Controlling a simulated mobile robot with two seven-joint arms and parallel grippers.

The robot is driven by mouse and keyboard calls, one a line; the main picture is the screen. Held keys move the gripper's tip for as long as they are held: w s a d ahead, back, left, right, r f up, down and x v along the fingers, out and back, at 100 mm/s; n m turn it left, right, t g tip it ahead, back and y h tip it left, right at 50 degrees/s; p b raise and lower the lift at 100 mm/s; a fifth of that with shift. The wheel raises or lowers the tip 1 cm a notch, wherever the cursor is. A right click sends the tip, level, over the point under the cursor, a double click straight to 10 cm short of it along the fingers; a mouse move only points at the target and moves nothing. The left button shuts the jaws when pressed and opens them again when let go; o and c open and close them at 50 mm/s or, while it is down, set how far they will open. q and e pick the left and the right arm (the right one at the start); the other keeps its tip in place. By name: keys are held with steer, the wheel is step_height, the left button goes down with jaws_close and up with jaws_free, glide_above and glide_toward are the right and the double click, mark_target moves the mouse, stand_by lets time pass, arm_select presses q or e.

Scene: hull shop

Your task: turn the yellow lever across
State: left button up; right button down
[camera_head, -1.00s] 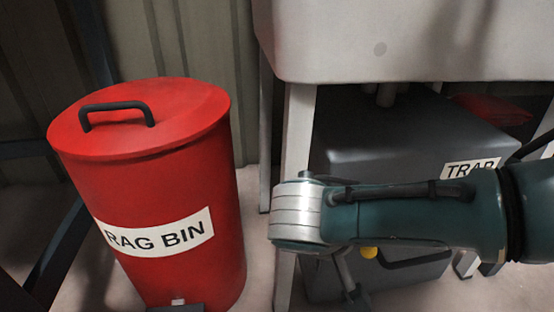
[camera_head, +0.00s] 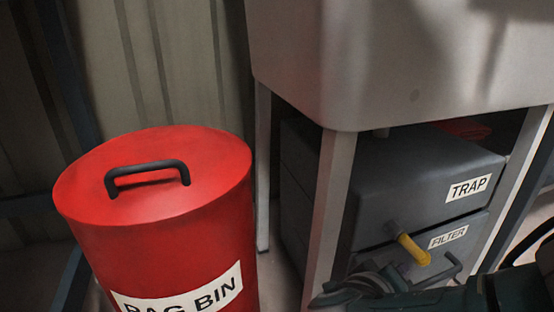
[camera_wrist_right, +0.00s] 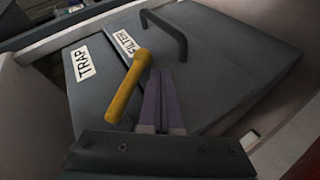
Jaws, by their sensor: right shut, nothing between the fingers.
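The yellow lever (camera_head: 414,249) sticks out from the front of the dark grey box under the sink, beside the FILTER label, slanting down to the right. In the right wrist view the yellow lever (camera_wrist_right: 126,90) runs diagonally. My right gripper (camera_wrist_right: 160,75) is shut and empty, its two purple fingers together just right of the lever. Whether they touch it I cannot tell. In the head view only part of my right arm shows along the bottom edge, and the fingertips are not clear there. My left gripper is not in view.
A black handle (camera_head: 440,273) sits below the FILTER label (camera_head: 448,237), close to the lever. The TRAP label (camera_head: 469,187) is on the box's upper part. A pale sink leg (camera_head: 328,215) stands left of the lever. The red rag bin (camera_head: 160,235) stands further left.

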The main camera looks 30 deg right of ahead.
mark_target(418, 254)
steer(key=d, duration=0.1)
steer(key=d+r, duration=0.1)
steer(key=d, duration=0.1)
steer(key=shift+w+d+p, duration=0.1)
steer(key=shift+d+p, duration=0.1)
steer(key=shift+p, duration=0.1)
steer(key=shift+s+d+r, duration=0.1)
steer(key=shift+s+d, duration=0.1)
steer(key=shift+d, duration=0.1)
steer(key=shift+h+b, duration=0.6)
steer(key=shift+b, duration=0.2)
steer(key=shift+d+r, duration=0.15)
steer(key=shift+r, duration=0.1)
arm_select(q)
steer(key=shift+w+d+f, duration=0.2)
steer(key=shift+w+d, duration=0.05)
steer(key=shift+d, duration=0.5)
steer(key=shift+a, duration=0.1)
